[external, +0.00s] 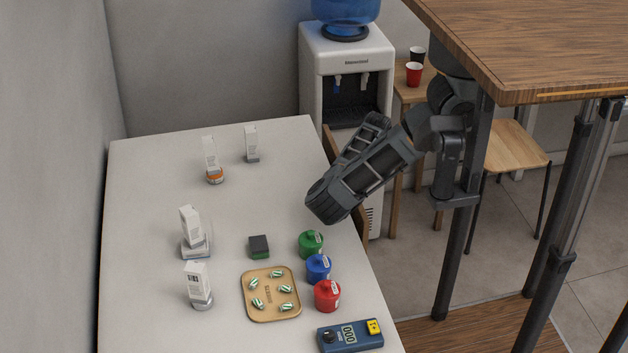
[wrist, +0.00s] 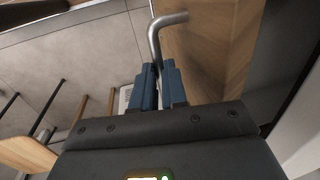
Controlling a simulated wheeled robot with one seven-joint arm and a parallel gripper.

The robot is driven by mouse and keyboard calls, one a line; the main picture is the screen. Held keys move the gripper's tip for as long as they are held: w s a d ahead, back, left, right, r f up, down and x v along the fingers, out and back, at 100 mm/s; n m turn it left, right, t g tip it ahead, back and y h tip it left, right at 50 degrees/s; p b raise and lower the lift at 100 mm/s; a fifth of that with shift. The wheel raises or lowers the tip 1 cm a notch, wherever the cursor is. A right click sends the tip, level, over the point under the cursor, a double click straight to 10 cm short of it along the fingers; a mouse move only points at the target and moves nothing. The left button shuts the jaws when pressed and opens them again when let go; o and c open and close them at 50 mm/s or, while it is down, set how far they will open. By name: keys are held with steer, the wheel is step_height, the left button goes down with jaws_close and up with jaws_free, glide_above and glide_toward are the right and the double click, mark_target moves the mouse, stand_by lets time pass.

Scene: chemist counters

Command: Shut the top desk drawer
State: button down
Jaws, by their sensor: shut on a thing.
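The wooden drawer front (wrist: 205,50) fills the upper right of the wrist view. Its bent metal handle (wrist: 157,32) runs down between the fingers of my gripper (wrist: 158,82), which are shut on it. In the external view my gripper (external: 328,203) is at the right edge of the white-topped desk (external: 165,165); its fingertips and the handle are hidden there. A strip of the wooden drawer (external: 361,221) shows beside that edge, mostly behind my gripper. How far the drawer stands out is hard to tell.
Green (external: 311,244), blue (external: 318,268) and red (external: 327,296) jars stand near the desk's right edge, beside a tan tray (external: 248,309) and a blue meter (external: 349,337). Several white boxes stand farther left. A water dispenser (external: 345,55) is behind; a wooden table (external: 540,45) is at upper right.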

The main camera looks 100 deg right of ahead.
steer(key=shift+w, duration=0.9)
steer(key=c, duration=1.2)
jaws_free()
steer(key=shift+o, duration=0.2)
steer(key=shift+s+r, duration=0.1)
steer(key=r, duration=0.2)
steer(key=s+r, duration=0.1)
steer(key=r, duration=0.4)
steer(key=shift+s+r, duration=0.15)
steer(key=shift+r, duration=0.1)
steer(key=shift+c, duration=0.3)
